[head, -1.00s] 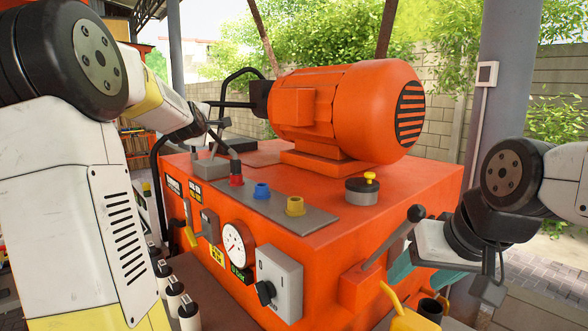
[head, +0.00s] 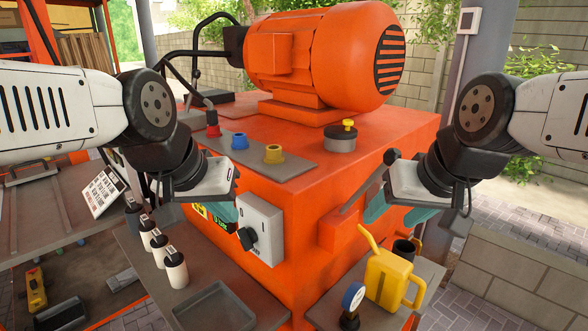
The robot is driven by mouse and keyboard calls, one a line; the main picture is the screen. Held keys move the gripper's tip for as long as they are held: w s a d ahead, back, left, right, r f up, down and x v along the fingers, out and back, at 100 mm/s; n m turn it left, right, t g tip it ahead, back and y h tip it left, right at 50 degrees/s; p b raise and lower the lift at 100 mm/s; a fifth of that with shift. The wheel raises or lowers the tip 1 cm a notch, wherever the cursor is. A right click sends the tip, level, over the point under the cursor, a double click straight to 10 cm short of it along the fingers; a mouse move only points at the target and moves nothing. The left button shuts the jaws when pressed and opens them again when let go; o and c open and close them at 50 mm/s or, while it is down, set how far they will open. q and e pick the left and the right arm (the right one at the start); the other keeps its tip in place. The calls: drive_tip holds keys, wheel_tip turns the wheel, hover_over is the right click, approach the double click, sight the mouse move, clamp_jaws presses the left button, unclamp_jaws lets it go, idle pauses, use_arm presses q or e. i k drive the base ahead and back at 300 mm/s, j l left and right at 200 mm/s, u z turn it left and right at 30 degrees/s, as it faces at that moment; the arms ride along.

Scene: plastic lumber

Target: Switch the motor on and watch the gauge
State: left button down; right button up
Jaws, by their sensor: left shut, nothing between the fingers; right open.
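The orange motor (head: 320,55) sits on top of the orange power unit (head: 395,150). The round white dial on the front face is hidden behind this gripper. My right gripper (head: 398,212) is open and empty in front of the unit's right side, by the lever (head: 355,197), which it partly covers.
Several white-and-black bottles (head: 174,268) and an empty grey tray (head: 216,308) are on the left shelf. Coloured ports (head: 240,141) line the unit's top.

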sight(247, 236)
drive_tip(key=k+u, duration=0.3)
drive_tip(key=u, duration=0.2)
drive_tip(key=k+j+u, duration=0.15)
drive_tip(key=u, duration=0.35)
drive_tip(key=k+j+u, duration=0.3)
drive_tip(key=u, duration=0.2)
drive_tip(key=k, duration=0.05)
